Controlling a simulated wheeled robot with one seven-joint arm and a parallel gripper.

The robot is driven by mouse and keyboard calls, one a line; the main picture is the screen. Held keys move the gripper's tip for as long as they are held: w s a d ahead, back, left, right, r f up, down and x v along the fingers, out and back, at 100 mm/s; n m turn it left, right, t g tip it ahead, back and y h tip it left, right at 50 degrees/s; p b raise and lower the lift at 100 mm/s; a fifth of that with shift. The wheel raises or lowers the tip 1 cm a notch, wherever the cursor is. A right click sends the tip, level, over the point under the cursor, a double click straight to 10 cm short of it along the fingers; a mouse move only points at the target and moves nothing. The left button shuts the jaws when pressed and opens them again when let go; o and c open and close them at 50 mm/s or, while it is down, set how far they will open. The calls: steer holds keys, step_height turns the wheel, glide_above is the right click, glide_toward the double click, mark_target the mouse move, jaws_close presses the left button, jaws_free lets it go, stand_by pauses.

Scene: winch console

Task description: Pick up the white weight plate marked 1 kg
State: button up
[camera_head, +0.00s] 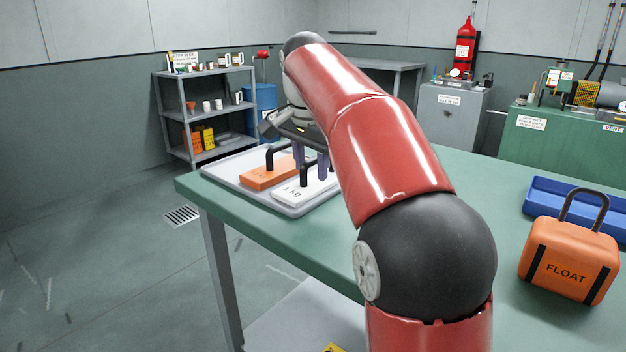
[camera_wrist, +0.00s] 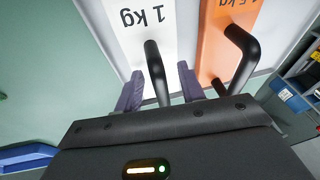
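The white weight plate (camera_head: 306,192) marked 1 kg lies on a grey tray (camera_head: 228,178) on the green table, with its black handle (camera_head: 307,174) upright. In the wrist view, the white plate (camera_wrist: 151,28) is at upper middle and its handle (camera_wrist: 155,68) shows between the two purple fingertips. My gripper (camera_wrist: 161,86) is open, with small gaps visible beside the handle. In the head view, my gripper (camera_head: 311,164) is directly over the white plate. My arm hides part of the plate's right side.
An orange weight plate (camera_head: 262,178) with a black handle lies close beside the white one; in the wrist view its mark ends in "5 kg". An orange FLOAT box (camera_head: 568,262) and a blue tray (camera_head: 545,196) stand at the right. The table (camera_head: 262,222) front is clear.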

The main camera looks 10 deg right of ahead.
steer(key=shift+c, duration=0.2)
jaws_close()
steer(key=shift+r, duration=0.1)
stand_by(1.0)
